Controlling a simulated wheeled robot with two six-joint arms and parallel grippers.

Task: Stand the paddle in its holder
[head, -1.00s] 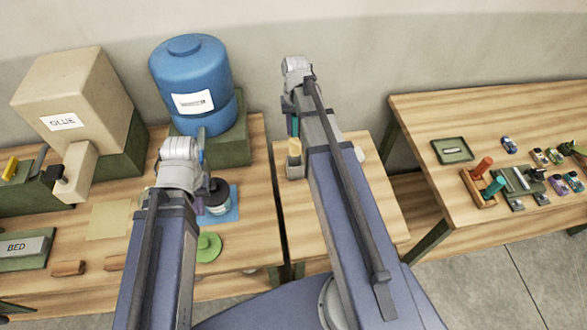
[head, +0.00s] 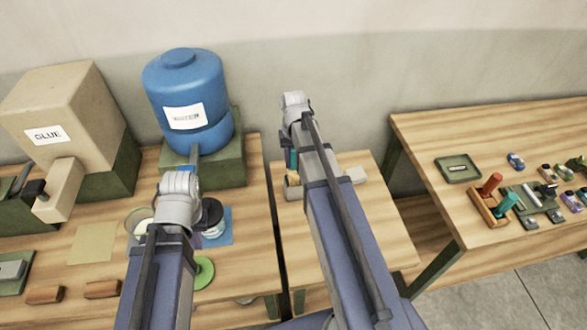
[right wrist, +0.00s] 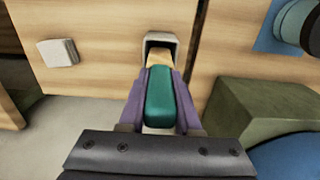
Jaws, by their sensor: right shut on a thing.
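The paddle has a teal handle (right wrist: 160,98) and a pale wooden end (right wrist: 159,58). My right gripper (right wrist: 160,112) is shut on the handle, with a purple finger along each side. The holder (right wrist: 162,40) is a small grey box with a square rim. The wooden end overlaps its mouth; how deep it reaches inside I cannot tell. In the head view the paddle (head: 291,159) is upright just above the holder (head: 292,190), partly hidden by my right arm. My left gripper (head: 180,182) is over the left table by the blue tank; its fingertips are hidden.
A small white block (head: 355,174) lies on the narrow table (head: 380,215) right of the holder. The blue tank (head: 187,95) on its green stand (head: 225,165) rises left of it. A tan glue box (head: 65,115) stands further left. The right table (head: 430,140) holds small items.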

